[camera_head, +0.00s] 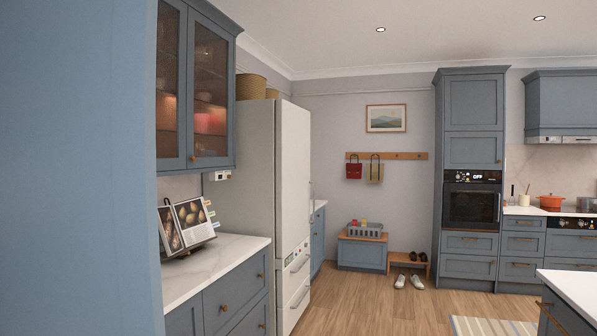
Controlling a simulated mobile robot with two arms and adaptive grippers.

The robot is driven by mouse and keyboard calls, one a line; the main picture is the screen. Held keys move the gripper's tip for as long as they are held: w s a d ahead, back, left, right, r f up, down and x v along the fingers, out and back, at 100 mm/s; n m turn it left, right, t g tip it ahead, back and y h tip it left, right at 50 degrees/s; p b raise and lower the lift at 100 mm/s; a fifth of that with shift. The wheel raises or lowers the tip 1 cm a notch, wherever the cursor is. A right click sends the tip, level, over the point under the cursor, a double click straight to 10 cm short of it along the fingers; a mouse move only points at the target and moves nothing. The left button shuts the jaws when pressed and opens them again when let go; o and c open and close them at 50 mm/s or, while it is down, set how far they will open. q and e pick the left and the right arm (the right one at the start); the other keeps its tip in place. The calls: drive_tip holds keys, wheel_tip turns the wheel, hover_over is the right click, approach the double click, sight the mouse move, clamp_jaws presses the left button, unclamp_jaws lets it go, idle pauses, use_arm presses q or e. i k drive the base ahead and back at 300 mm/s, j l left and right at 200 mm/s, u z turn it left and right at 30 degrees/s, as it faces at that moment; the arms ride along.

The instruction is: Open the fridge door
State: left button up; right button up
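The fridge (246,165) is a tall pale grey-white unit left of centre, standing past the counter on the left wall. Its tall upper door (294,175) shows at a steep angle and looks closed. Two lower drawers (297,290) with bar handles sit below it and also look closed. Neither of my grippers shows in the head view.
A blue panel fills the left edge up close. A marble-topped counter (222,250) with an open cookbook (185,225) stands before the fridge. A white-topped island (575,290) is at lower right. Shoes (410,282) lie by a low bench. Wooden floor (375,312) is clear in the middle.

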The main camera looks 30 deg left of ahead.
sight(292, 122)
drive_tip(key=i+l, duration=0.15)
drive_tip(key=i, duration=0.25)
drive_tip(key=i+l, duration=0.1)
drive_tip(key=i, duration=0.25)
drive_tip(key=i+j+u, duration=0.2)
drive_tip(key=i, duration=1.05)
drive_tip(key=i+l+u, duration=0.25)
drive_tip(key=i, duration=0.95)
drive_tip(key=i+u, duration=0.15)
drive_tip(key=i, duration=0.45)
drive_tip(key=i+u, duration=0.15)
drive_tip(key=i, duration=0.5)
drive_tip(key=i+l+u, duration=0.1)
drive_tip(key=i, duration=0.5)
drive_tip(key=i+l+u, duration=0.15)
drive_tip(key=i+l, duration=0.15)
drive_tip(key=i, duration=0.3)
